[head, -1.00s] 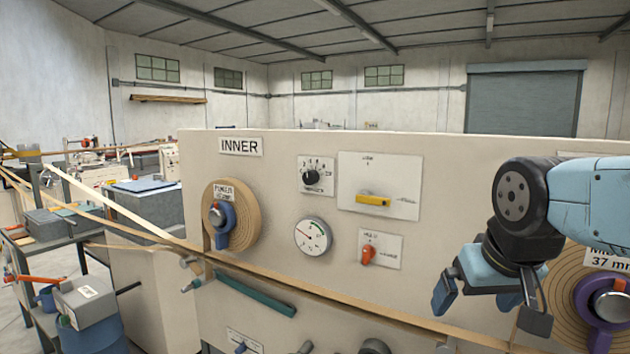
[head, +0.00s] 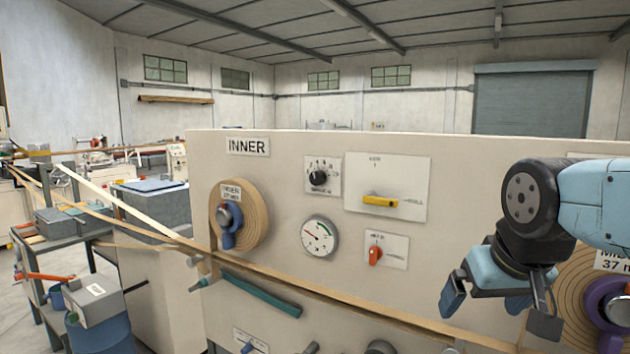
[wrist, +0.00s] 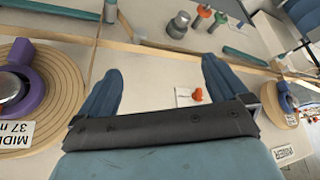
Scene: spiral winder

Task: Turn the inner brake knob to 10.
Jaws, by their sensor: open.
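The inner brake knob (head: 319,177) is a small black knob on a white scale plate, right of the INNER sign (head: 248,146) on the beige panel. Its setting is too small to read. My gripper (head: 485,300) is open and empty at the right, below and well apart from the knob. The wrist view shows its two blue fingers (wrist: 160,90) spread, with nothing between them. I cannot make out the black knob in the wrist view.
A yellow lever (head: 380,202), a red selector (head: 375,255) and a gauge (head: 319,237) sit near the knob. A reel with a blue handle (head: 229,238) is at the left. A paper strip (head: 330,298) crosses the panel below. The panel between my gripper and the knob carries the red selector.

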